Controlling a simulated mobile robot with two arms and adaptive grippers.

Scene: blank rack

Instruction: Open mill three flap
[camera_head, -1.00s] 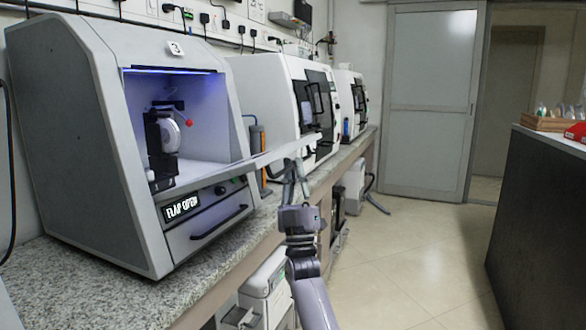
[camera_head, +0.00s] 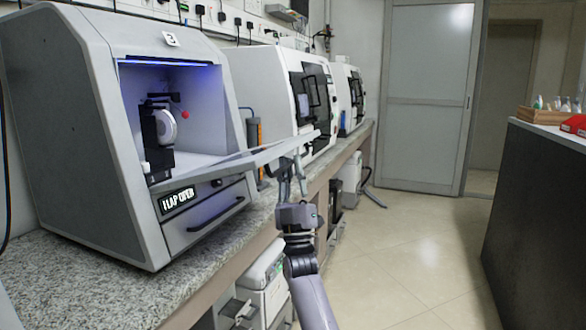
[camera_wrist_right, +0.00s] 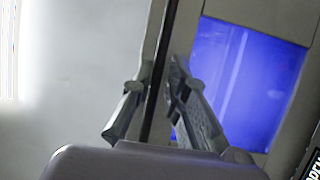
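Mill three (camera_head: 60,130) is the nearest grey machine on the bench at left, marked with a 3. Its flap (camera_head: 265,155) is swung out toward the aisle, and the lit chamber (camera_head: 200,110) is exposed. In the right wrist view the fingers (camera_wrist_right: 160,85) are apart, on either side of a dark strip along a pale panel; contact is unclear. A blue-lit opening (camera_wrist_right: 235,80) shows beside them. My left gripper is not in view.
Two more mills (camera_head: 285,95) stand farther along the granite bench (camera_head: 70,280). Mill three has a drawer handle (camera_head: 215,215) under the flap. The aisle floor (camera_head: 400,260) is clear, with a dark counter (camera_head: 535,215) at right.

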